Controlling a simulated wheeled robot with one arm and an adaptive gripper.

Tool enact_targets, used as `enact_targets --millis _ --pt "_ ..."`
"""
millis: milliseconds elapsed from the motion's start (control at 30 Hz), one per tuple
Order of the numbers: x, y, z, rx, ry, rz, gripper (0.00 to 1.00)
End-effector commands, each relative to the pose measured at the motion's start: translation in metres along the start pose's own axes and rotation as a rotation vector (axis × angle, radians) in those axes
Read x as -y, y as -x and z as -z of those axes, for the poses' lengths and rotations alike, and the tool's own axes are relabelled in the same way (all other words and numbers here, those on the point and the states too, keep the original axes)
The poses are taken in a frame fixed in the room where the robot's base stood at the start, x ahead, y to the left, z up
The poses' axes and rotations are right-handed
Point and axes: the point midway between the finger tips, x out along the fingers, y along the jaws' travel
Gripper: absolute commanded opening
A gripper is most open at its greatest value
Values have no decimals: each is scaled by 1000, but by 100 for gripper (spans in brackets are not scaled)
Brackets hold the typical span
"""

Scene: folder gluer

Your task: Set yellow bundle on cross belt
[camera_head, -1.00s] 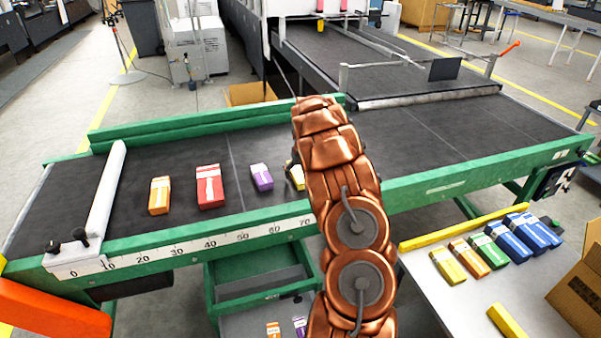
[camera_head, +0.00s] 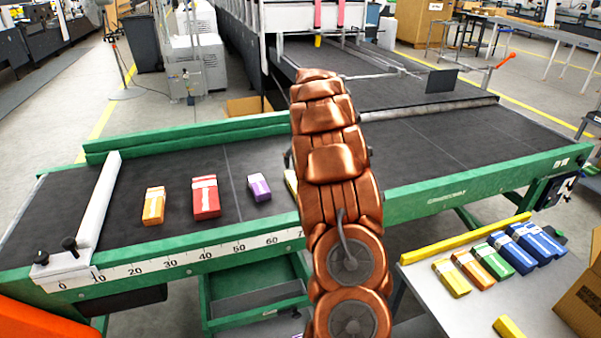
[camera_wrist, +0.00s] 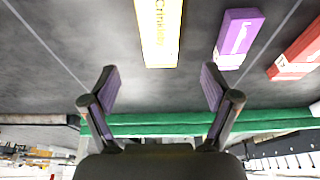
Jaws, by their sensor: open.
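A yellow bundle with a white band lies on the dark cross belt (camera_head: 420,140), mostly hidden behind my arm in the head view (camera_head: 291,181). In the wrist view, the yellow bundle (camera_wrist: 159,30) is at the top middle, beyond my fingertips and apart from them. My gripper (camera_wrist: 157,78) is open and empty, its two fingers spread to either side below the bundle in the picture. In the head view the gripper is hidden behind my arm. Another yellow bundle (camera_head: 452,278) lies on the side table.
Purple (camera_head: 259,187), red (camera_head: 206,197) and orange (camera_head: 154,206) bundles lie on the belt left of the yellow one. The green rail (camera_head: 190,138) runs along the far edge. The side table (camera_head: 430,310) holds several bundles. The belt's right part is clear.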

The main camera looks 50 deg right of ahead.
Motion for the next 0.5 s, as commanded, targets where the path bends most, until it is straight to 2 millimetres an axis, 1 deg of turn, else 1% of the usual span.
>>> enact_targets --millis 133,333,433,500 --pt "0 9 1 -3 0 -2 87" --pt "1 12 0 -1 1 -2 87" --pt "10 16 -4 6 7 -2 87" --pt "22 22 -10 18 13 -1 87"
